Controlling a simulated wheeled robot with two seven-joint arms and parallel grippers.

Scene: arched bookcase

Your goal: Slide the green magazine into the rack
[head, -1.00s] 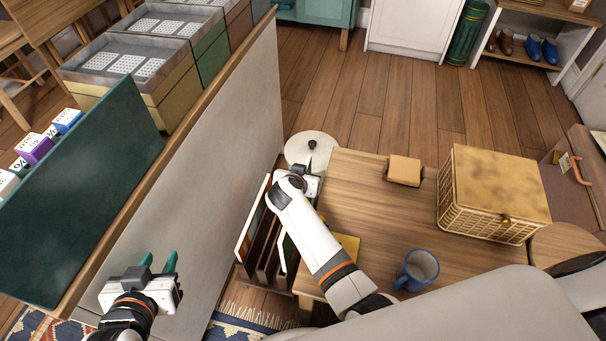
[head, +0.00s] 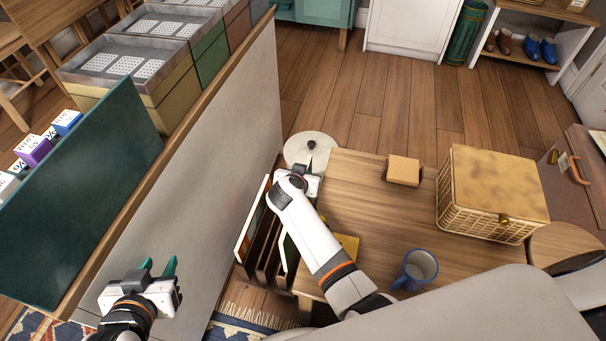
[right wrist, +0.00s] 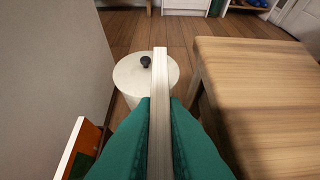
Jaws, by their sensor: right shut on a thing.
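My right gripper (right wrist: 160,120) is shut on a thin upright magazine (right wrist: 160,72), seen edge-on as a pale strip of pages between the teal fingers. Its cover colour is hidden in the right wrist view. In the head view my right gripper (head: 308,176) is above the back of the wooden rack (head: 265,262), beside the table, and my arm covers much of the magazine. The rack has dark upright dividers, and a white-edged book or magazine with orange and green (head: 250,220) stands at its left side. My left gripper (head: 158,266) is open and empty, left of the rack.
A grey panel (head: 225,140) stands close on the left. The wooden table (head: 345,185) on the right holds a blue mug (head: 417,268), a wicker box (head: 490,195) and a small tan block (head: 404,170). A round white lidded bin (right wrist: 132,80) stands beyond the rack.

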